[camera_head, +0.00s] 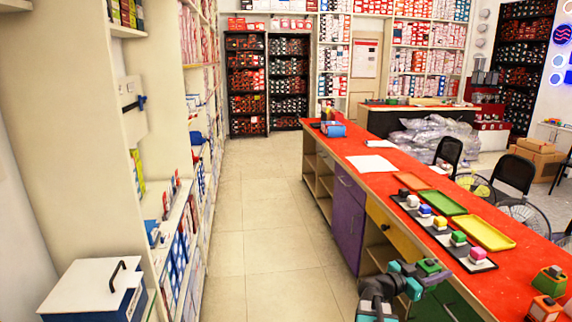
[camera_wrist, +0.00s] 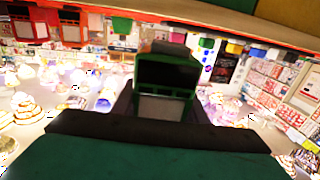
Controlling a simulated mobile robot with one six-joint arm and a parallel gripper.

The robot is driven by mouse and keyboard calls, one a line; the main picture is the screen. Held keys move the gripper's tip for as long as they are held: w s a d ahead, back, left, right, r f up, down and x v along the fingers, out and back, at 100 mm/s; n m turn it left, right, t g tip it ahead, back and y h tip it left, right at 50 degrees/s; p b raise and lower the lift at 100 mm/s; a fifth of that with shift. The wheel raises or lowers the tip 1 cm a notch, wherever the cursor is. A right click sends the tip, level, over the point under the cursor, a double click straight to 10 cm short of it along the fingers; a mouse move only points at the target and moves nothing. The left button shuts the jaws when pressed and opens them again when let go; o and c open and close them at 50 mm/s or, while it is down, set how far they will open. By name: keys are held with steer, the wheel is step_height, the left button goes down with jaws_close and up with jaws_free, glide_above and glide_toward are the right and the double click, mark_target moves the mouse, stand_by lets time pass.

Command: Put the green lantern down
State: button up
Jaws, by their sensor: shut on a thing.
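The green lantern (camera_head: 428,266) is in my gripper (camera_head: 424,273), in front of the near left edge of the red-topped counter (camera_head: 375,152). In the wrist view the lantern (camera_wrist: 167,75) has a green frame with a dark panel and a grey one, and sits between the dark fingers of my gripper (camera_wrist: 163,105). It appears clear of the counter top, though its exact height is hard to tell. Its lower part is partly hidden by my gripper in the head view.
A bare red stretch lies right of the held lantern. Shelves (camera_head: 168,200) line the left; the aisle is clear.

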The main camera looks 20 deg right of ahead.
steer(key=w+a+n+t+y, duration=0.1)
steer(key=w+a+n+t, duration=0.25)
steer(key=w+a, duration=0.85)
steer(key=w+a+n+t, duration=0.2)
steer(key=w+a+t, duration=0.3)
steer(key=w+a, duration=0.7)
steer(key=s+a+n+t+y, duration=0.1)
steer(key=a+t, duration=0.1)
steer(key=a, duration=1.4)
steer(key=s+a+f+n+t+y, duration=0.1)
steer(key=a+n+t, duration=0.1)
steer(key=a, duration=1.5)
steer(key=shift+s+f+y, duration=0.15)
steer(key=shift+s+y, duration=0.2)
steer(key=shift+y, duration=0.05)
steer(key=shift+a, duration=0.1)
